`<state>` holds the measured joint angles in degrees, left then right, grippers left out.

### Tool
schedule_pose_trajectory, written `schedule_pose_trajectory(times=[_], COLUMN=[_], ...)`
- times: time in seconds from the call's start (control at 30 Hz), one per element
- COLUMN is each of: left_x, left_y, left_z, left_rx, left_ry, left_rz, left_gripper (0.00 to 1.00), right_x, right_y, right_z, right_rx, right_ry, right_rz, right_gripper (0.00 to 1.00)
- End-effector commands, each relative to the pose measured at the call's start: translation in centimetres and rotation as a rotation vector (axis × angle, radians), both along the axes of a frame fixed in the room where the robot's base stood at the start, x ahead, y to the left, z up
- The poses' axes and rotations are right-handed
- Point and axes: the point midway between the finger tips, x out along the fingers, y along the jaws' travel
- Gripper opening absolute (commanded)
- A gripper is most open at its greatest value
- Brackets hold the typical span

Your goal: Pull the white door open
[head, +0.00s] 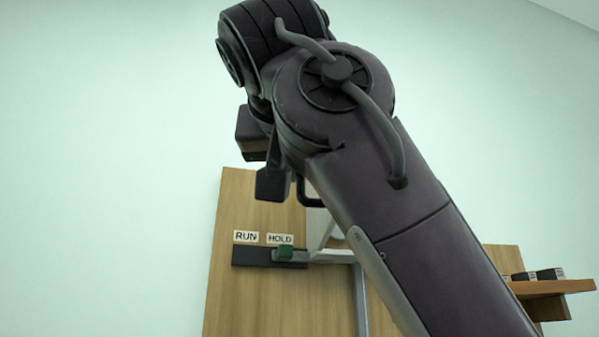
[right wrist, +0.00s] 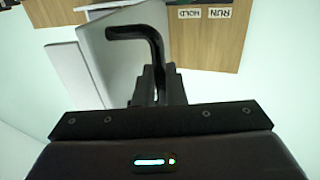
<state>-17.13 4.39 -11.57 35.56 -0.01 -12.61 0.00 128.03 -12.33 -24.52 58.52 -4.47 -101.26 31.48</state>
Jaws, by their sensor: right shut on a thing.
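The white door (right wrist: 108,62) shows in the right wrist view as a pale panel standing at an angle to the wooden board. A black bent bar handle (right wrist: 136,33) is on it. My right gripper (right wrist: 157,85) is shut on the handle, with the bar running down between its fingers. In the head view my right arm hides most of the door; a pale strip of it (head: 319,228) shows below the dark handle (head: 308,197). My right gripper (head: 268,170) is partly hidden there too. My left gripper is in neither view.
A wooden board (head: 232,210) carries RUN and HOLD labels above a black strip with a green block (head: 285,252). A wooden shelf (head: 553,287) with small dark blocks is at the right. The wall on the left is bare.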

Motion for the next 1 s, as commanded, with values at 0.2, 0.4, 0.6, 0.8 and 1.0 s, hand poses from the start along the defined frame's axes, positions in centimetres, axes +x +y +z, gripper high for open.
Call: schedule_pose_trajectory(times=[0.2, 0.4, 0.6, 0.8, 1.0], left_x=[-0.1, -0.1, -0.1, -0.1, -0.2], left_y=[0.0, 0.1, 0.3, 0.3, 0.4], left_z=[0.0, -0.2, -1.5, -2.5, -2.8], left_rx=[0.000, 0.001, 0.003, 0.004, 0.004], left_ry=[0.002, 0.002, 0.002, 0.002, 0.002], left_rz=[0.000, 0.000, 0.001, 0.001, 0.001], left_gripper=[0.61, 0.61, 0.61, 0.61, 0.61], right_x=[0.0, -0.2, -2.9, -6.2, -7.6], right_y=[-0.1, 0.0, 0.4, 0.8, 0.9], right_z=[0.0, 0.0, -0.3, -0.2, -0.1], right_rx=[0.000, 0.000, 0.000, 0.001, 0.001], right_ry=[0.000, -0.001, -0.003, -0.002, 0.000], right_rz=[0.000, 0.000, 0.001, 0.000, 0.000], right_gripper=[0.17, 0.17, 0.17, 0.17, 0.17])
